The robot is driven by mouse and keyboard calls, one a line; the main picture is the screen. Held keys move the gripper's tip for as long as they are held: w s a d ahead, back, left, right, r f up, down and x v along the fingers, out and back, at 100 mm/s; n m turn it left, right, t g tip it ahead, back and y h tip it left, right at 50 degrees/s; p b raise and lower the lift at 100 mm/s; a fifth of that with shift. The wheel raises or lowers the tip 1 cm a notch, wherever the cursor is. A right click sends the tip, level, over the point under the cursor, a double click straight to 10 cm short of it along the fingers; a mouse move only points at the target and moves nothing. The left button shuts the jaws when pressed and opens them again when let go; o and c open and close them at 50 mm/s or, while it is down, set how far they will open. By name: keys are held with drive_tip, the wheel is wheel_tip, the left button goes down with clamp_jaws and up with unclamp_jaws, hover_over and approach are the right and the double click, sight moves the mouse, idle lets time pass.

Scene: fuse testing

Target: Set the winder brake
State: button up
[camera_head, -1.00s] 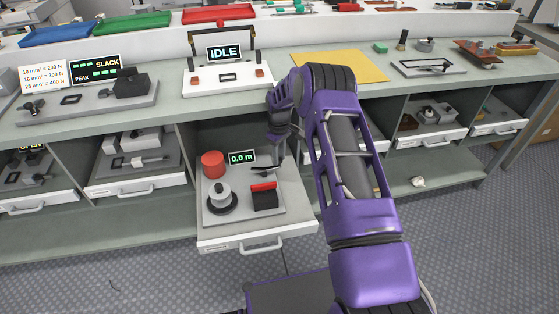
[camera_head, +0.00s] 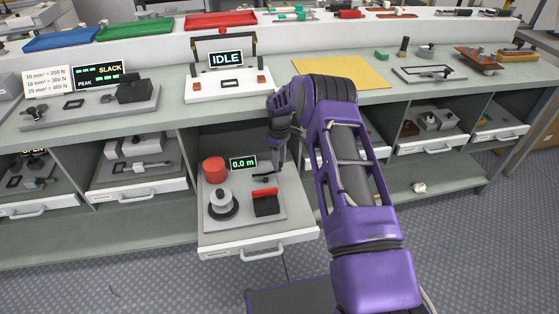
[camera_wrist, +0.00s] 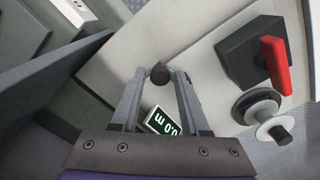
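The winder unit sits on a grey plate (camera_head: 283,215) in the open drawer. Its brake appears to be the red lever (camera_head: 265,191) on a black block (camera_head: 266,207), also visible at the upper right of the wrist view as the red lever (camera_wrist: 276,66) and block (camera_wrist: 240,58). The display (camera_head: 243,163) reads 0.0 m. My gripper (camera_head: 275,170) is low over the back of the plate, behind the brake. In the wrist view my gripper (camera_wrist: 160,74) is open, with a dark round knob (camera_wrist: 160,74) between or just beyond its fingertips; contact cannot be told. The red lever is outside the fingers.
A red cylinder (camera_head: 214,169) and a pale spool on a black disc (camera_head: 221,205) stand on the plate's left. The drawer front (camera_head: 258,241) juts out below the bench. An IDLE panel (camera_head: 228,86) stands above. Side compartments flank the drawer.

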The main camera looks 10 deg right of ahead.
drive_tip(key=shift+o, duration=0.9)
